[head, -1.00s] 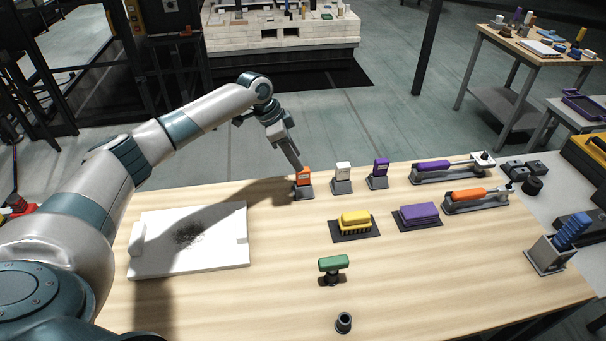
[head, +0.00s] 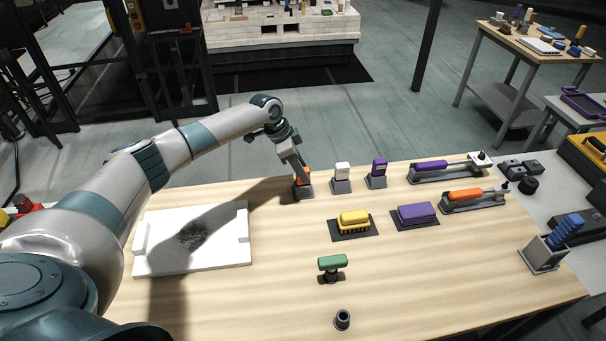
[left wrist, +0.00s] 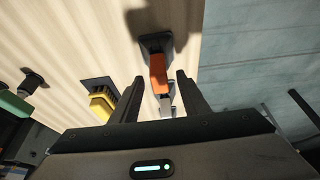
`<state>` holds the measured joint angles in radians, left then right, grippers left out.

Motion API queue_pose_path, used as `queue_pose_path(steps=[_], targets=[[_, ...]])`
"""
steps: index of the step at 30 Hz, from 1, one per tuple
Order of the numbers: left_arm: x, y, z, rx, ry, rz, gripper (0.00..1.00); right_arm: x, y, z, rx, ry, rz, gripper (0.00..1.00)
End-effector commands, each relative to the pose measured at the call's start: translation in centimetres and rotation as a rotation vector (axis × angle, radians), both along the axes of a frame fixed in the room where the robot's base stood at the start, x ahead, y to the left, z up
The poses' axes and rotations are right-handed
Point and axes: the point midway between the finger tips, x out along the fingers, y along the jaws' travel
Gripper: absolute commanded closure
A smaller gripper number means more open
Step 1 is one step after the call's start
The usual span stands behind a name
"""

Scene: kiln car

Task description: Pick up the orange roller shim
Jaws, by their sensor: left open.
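The orange roller shim (head: 305,176) stands upright in a small dark holder (head: 303,191) near the far edge of the wooden table. My left gripper (head: 302,168) is at the shim and partly covers it in the head view. In the left wrist view the shim (left wrist: 158,75) lies between the two open fingers of my left gripper (left wrist: 158,92), with a visible gap on either side. I cannot tell how deep the fingers reach around it. My right gripper is not in view.
A white shim (head: 342,172) and a purple shim (head: 379,168) stand in holders just to the right. A yellow brush (head: 354,219), a purple block (head: 417,213) and a green-handled tool (head: 332,263) lie nearer. A white board (head: 215,255) lies left.

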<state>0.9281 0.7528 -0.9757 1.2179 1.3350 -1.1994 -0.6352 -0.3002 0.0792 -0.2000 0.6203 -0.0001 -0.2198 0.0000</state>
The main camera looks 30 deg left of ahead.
Motion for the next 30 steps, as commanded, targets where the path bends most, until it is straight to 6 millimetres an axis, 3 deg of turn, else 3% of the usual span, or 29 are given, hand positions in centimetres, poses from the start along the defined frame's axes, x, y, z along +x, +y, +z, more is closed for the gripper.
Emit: queue_pose_path(steps=[6,19,24,30], targets=[[0.27,-0.43,-1.27,0.001,0.001,0.0,0.59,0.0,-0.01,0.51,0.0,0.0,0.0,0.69],[0.28,-0.43,-1.29,0.0,0.0,0.0,0.59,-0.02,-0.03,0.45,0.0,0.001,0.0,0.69],[0.27,-0.43,-1.28,0.0,0.0,0.0,0.99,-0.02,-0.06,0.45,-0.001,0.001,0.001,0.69],[0.3,-0.44,-1.23,-0.001,-0.001,0.0,1.0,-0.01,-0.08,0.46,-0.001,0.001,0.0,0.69]])
